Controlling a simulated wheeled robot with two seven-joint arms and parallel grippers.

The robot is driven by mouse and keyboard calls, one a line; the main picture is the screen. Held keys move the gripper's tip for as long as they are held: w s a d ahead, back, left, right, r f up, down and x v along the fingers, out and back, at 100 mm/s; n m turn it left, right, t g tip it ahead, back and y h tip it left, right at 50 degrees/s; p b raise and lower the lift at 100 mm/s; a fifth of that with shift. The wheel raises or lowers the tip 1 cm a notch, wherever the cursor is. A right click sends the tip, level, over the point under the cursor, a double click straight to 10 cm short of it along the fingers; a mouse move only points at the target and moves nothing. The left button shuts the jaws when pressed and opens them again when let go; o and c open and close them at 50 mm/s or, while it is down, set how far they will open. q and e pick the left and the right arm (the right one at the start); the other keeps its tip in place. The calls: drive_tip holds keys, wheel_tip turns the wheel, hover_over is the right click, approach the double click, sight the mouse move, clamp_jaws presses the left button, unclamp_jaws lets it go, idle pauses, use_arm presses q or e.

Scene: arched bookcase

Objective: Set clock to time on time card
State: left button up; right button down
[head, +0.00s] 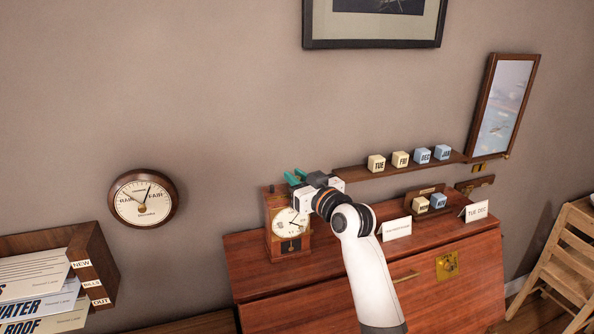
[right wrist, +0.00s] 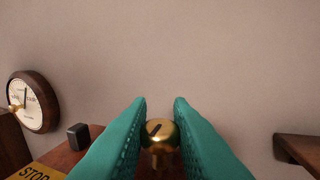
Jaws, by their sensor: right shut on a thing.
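The wooden clock (head: 275,243) stands upright at the left end of the desk top, with a round white dial (head: 287,226) facing out. Its dark hands are too small to read surely. My right gripper (head: 294,177) is at the top of the clock, partly covering its upper right. In the right wrist view its green fingers (right wrist: 160,112) are shut on a brass knob (right wrist: 160,135), one on each side. A white card (head: 397,229) stands on the desk; its print is too small to read. My left gripper is not in view.
A dark button (right wrist: 78,137) and yellow STOP label (right wrist: 40,172) lie beside the knob. A shelf (head: 350,173) with lettered blocks runs right of the gripper. A round barometer (head: 143,198) hangs left.

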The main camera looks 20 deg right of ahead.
drive_tip(key=shift+r+m+h+p, duration=0.15)
drive_tip(key=shift+m+h+p, duration=0.45)
drive_tip(key=shift+h, duration=0.3)
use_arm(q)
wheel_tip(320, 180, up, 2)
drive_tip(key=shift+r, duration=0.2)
use_arm(e)
drive_tip(key=shift+h, duration=0.3)
drive_tip(key=c, duration=1.3)
unclamp_jaws()
drive_tip(key=shift+c, duration=0.2)
